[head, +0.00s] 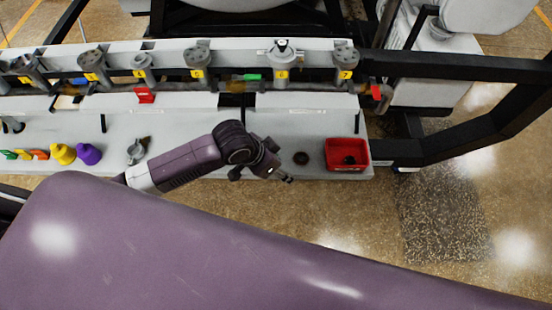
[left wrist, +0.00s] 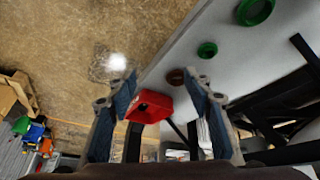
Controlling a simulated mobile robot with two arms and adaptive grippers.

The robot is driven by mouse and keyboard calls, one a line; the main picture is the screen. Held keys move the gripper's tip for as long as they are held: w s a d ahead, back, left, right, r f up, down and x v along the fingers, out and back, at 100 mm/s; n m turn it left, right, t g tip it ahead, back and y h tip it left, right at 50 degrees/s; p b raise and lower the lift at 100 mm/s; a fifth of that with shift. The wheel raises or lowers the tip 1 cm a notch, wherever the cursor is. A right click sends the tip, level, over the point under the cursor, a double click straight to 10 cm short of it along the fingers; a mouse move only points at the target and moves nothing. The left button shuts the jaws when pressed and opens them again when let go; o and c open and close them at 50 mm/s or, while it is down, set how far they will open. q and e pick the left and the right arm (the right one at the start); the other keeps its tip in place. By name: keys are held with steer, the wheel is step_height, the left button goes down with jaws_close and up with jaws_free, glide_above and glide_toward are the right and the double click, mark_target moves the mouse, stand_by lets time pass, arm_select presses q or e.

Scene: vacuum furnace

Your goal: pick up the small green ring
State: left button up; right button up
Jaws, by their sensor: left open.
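The small green ring (left wrist: 206,54) lies on the pale bench top in the left wrist view, beyond the fingertip on the right. A larger green ring (left wrist: 260,21) lies farther off, at the top edge of that view. I cannot make out either ring in the head view, where my arm covers part of the bench. My left gripper (head: 286,179) is over the bench's front edge, left of the red bin. In the left wrist view its fingers (left wrist: 160,84) are spread, with nothing held between them. My right gripper is not in view.
A red bin (head: 346,165) with something dark inside stands at the bench's right end. A small dark brown round part (head: 301,158) lies left of it. Yellow and purple parts (head: 88,153) stand farther left. A pipe with numbered valves runs along the back.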

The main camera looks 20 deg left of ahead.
arm_select(q)
steer(key=w+a+y, duration=0.1)
steer(key=w+a, duration=0.3)
steer(key=a, duration=0.2)
steer(key=shift+a+p+x, duration=0.1)
steer(key=shift+a+x, duration=0.05)
steer(key=shift+x, duration=1.25)
steer(key=shift+a+p+x, duration=0.1)
steer(key=shift+a+x, duration=0.1)
steer(key=shift+x, duration=1.2)
steer(key=shift+a+p+x, duration=0.1)
steer(key=shift+a+x, duration=0.05)
steer(key=shift+x, duration=1.25)
steer(key=shift+w, duration=0.1)
steer(key=shift+c, duration=0.7)
steer(key=c, duration=0.7)
